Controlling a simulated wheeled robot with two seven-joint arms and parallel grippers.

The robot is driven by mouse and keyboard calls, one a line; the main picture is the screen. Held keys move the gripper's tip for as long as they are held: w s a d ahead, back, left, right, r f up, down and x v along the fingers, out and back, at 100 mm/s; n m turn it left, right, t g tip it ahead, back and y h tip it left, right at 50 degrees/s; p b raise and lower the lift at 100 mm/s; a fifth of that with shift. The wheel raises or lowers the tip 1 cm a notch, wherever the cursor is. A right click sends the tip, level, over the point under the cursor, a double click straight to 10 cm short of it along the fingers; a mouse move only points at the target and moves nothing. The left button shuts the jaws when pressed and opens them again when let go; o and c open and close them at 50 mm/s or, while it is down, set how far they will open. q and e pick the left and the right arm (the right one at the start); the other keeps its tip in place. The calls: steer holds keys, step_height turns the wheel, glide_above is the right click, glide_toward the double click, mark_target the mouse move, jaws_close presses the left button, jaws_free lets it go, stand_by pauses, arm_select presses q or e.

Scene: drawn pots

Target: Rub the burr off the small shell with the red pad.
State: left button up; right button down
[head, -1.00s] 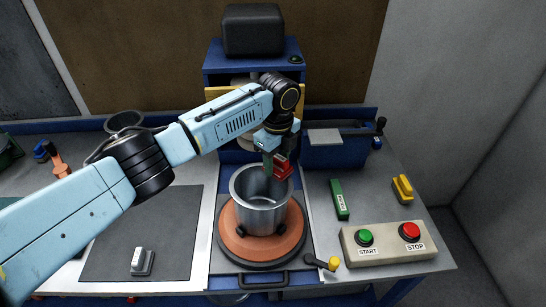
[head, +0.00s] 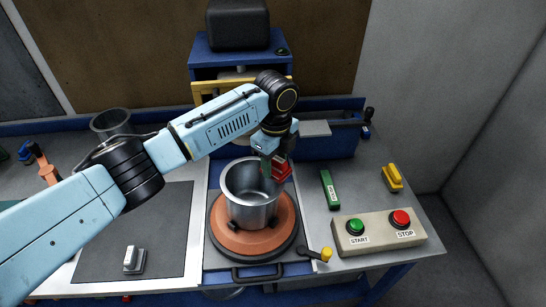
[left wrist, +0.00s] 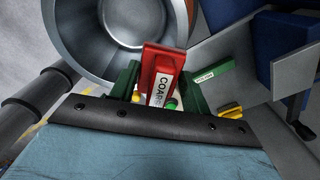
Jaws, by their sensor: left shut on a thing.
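An open grey metal shell (head: 250,204) stands upright on the orange turntable (head: 230,239), held between dark clamps. My left gripper (head: 273,158) is at the shell's right back rim, shut on the red pad (head: 281,172). In the left wrist view the red pad (left wrist: 160,72), with a partly readable "COAR" label, sits between the green fingers, and the shell (left wrist: 115,35) opens beside it. I cannot tell whether the pad touches the rim. No burr can be made out. My right gripper is not in view.
A second metal shell (head: 110,122) stands at the back left. A green pad (head: 330,189) and a yellow block (head: 393,177) lie to the right, behind the START and STOP box (head: 378,232). A small yellow-tipped lever (head: 324,254) is at the front. The grey mat (head: 135,225) is mostly clear.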

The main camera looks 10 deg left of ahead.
mark_target(228, 195)
arm_select(q)
steer(key=shift+s+d+r, duration=0.1)
steer(key=shift+s+d, duration=0.1)
steer(key=shift+s, duration=0.25)
steer(key=shift+s+d, duration=0.2)
steer(key=shift+s, duration=1.55)
steer(key=shift+s+a, duration=0.2)
steer(key=shift+s, duration=0.45)
steer(key=shift+s+a, duration=0.2)
steer(key=shift+s, duration=0.45)
steer(key=shift+s+a, duration=0.8)
steer(key=shift+a, duration=0.3)
steer(key=shift+s+a, duration=0.8)
steer(key=shift+a, duration=1.6)
steer(key=shift+w+a+f, duration=0.1)
steer(key=shift+w+a, duration=0.1)
steer(key=shift+a, duration=0.4)
steer(key=shift+w+a+f, duration=0.1)
steer(key=shift+w+a, duration=0.05)
steer(key=shift+a, duration=0.45)
